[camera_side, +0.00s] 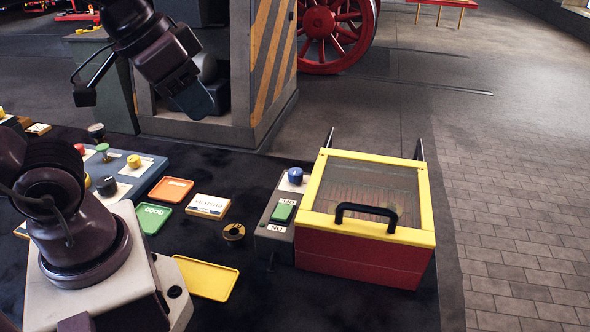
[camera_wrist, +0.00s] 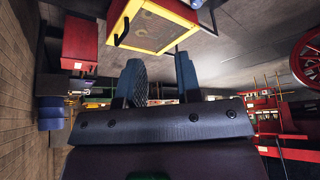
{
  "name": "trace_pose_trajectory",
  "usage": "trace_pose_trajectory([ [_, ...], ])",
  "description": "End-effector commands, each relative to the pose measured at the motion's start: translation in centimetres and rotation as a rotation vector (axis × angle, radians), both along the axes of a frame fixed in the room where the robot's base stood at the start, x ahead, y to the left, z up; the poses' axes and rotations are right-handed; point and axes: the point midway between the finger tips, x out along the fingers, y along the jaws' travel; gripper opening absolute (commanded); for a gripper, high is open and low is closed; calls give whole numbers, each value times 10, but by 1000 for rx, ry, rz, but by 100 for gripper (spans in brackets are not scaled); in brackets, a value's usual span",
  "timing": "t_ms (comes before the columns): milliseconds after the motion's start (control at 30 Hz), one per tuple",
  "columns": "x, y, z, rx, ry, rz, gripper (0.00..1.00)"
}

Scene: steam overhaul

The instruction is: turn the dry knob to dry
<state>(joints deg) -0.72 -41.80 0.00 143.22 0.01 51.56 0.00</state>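A blue knob (camera_side: 295,175) stands on a small grey control box beside the red and yellow lidded box (camera_side: 365,263). A label by it appears to read DRY. A green button (camera_side: 282,212) and an ON label (camera_side: 276,228) sit nearer the front of that control box. My gripper (camera_side: 197,101) hangs high to the left of the knob, well apart from it. In the wrist view my gripper (camera_wrist: 160,70) has its two blue fingers spread, with nothing between them. The lidded box (camera_wrist: 155,22) shows at the top there; I cannot make out the knob.
The lidded box has a clear lid and a black handle (camera_side: 366,213). Left of the control box lie a yellow tray (camera_side: 207,279), an orange tray (camera_side: 171,190) and a green tray (camera_side: 150,218). A striped pillar (camera_side: 268,60) stands behind my gripper.

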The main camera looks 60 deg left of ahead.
Motion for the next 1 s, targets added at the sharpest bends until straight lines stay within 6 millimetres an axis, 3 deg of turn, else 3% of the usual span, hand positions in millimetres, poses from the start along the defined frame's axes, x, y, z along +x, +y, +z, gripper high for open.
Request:
trace_pose_trajectory([
  [167,20,11,-21,-2,142,47,46],
  [467,99,44,-60,-62,362,269,46],
  [800,185,88,-134,-160,494,661,46],
  [900,207,96,-141,-189,477,777,46],
  [1000,218,98,-129,-214,432,863,46],
])
